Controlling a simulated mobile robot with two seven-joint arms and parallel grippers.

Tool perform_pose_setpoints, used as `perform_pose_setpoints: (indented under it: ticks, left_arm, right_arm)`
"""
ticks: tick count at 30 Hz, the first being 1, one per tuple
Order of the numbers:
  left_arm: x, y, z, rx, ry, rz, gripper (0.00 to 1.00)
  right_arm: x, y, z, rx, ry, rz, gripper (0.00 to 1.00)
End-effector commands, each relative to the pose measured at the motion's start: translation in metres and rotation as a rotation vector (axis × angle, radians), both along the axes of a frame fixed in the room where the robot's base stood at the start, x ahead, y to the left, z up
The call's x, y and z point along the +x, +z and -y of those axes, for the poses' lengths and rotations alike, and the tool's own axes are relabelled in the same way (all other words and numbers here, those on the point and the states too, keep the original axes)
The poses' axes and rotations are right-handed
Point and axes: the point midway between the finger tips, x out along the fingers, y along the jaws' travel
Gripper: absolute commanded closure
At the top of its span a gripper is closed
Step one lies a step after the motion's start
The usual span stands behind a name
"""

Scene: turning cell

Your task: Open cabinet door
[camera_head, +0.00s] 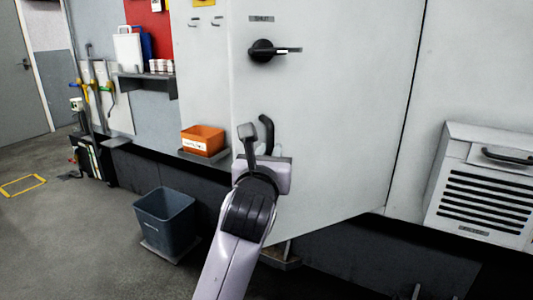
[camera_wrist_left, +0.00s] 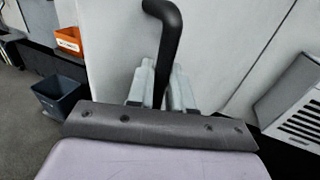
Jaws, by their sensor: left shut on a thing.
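The cabinet door (camera_head: 330,120) is a large light-grey panel. Its lower edge slants out toward me from the right side, so it stands partly open. A black bent handle (camera_head: 267,128) is on its left part and also shows in the left wrist view (camera_wrist_left: 165,30). My left gripper (camera_head: 262,150) is shut on the handle; its pale fingers (camera_wrist_left: 160,85) lie on both sides of the bar. A black turn knob (camera_head: 263,50) sits higher, below a small label. Two small pale tips at the bottom right may be my right gripper (camera_head: 435,293); its opening is unclear.
An orange bin (camera_head: 203,139) sits on a ledge left of the door. A grey-blue bin (camera_head: 166,218) stands on the floor at the left. A louvred box with a handle (camera_head: 485,185) juts out at the right.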

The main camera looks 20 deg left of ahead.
Motion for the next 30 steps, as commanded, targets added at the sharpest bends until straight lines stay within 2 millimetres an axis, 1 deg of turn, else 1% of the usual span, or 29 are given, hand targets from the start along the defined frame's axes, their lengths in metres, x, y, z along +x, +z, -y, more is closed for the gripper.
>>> perform_pose_setpoints:
  ticks: [1, 22, 23, 24, 30]
  left_arm:
    - [0.0012, 0.0028, 0.0068, -0.001, -0.018, 0.006, 1.00]
    - [0.0024, 0.0035, 0.0083, -0.002, -0.022, 0.010, 1.00]
    - [0.0024, 0.0036, 0.0083, -0.002, -0.023, 0.010, 0.73]
    - [0.0023, 0.0036, 0.0082, -0.002, -0.022, 0.010, 0.62]
    - [0.0021, 0.0025, 0.0061, -0.002, -0.017, 0.006, 0.62]
  right_arm:
    - [-0.0001, 0.0005, 0.0004, -0.001, 0.000, 0.000, 0.57]
    - [-0.0015, -0.0006, 0.0011, -0.002, -0.001, -0.004, 0.57]
    - [-0.0016, -0.0007, 0.0012, -0.002, -0.001, -0.004, 0.57]
    - [-0.0019, -0.0008, 0.0011, -0.002, -0.001, -0.005, 0.57]
    - [-0.0021, -0.0011, 0.0011, -0.002, -0.001, -0.005, 0.57]
